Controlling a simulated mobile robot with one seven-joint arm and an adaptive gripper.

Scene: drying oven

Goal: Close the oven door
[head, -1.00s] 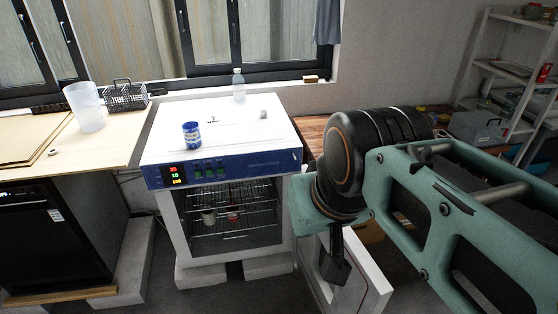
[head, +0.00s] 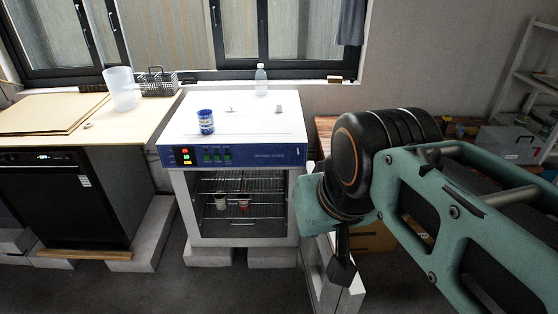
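The drying oven (head: 236,122) is a white box with a blue control panel and lit digits. Its front is open, and wire racks show inside the chamber (head: 238,205). The white oven door (head: 312,268) stands swung out from the oven's right side, seen nearly edge-on. My arm hides part of the door and the area right of the oven.
Small cups (head: 221,201) sit on a rack inside. A wooden cabinet (head: 375,237) stands behind my arm. The floor (head: 215,285) in front of the oven is clear.

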